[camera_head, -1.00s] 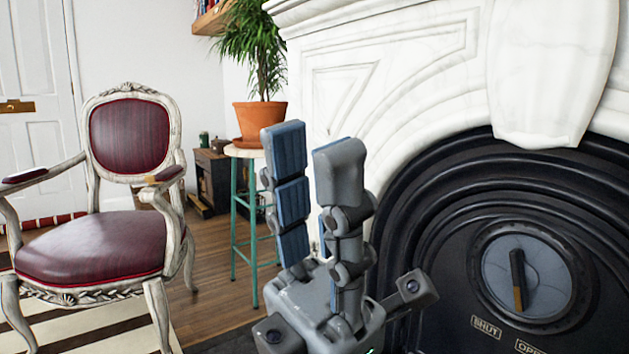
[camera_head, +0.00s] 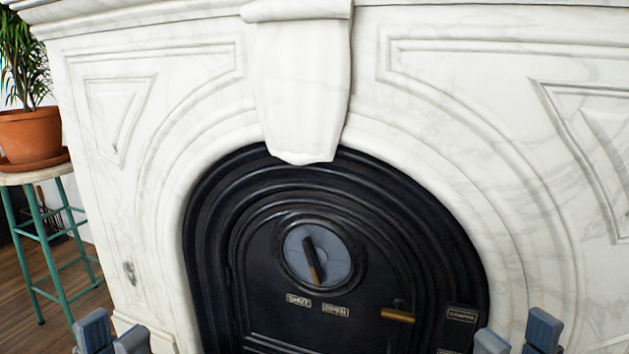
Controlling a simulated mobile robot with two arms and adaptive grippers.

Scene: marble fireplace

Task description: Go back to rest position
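My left gripper (camera_head: 112,334) shows at the bottom left edge, with only its two grey-blue fingertips in view. They point up, stand slightly apart and hold nothing visible. My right gripper (camera_head: 517,334) shows at the bottom right edge in the same upright pose. Its two fingertips are apart with an empty gap between them. The rest of both grippers and the arms is below the picture. Both are in front of the fireplace, and neither appears to touch it.
The white marble fireplace (camera_head: 205,110) fills most of the view. Its black metal door has a round dial (camera_head: 318,255) with a dark lever and a brass handle (camera_head: 397,315). A potted plant (camera_head: 28,133) stands on a teal-legged stool (camera_head: 47,262) at the left.

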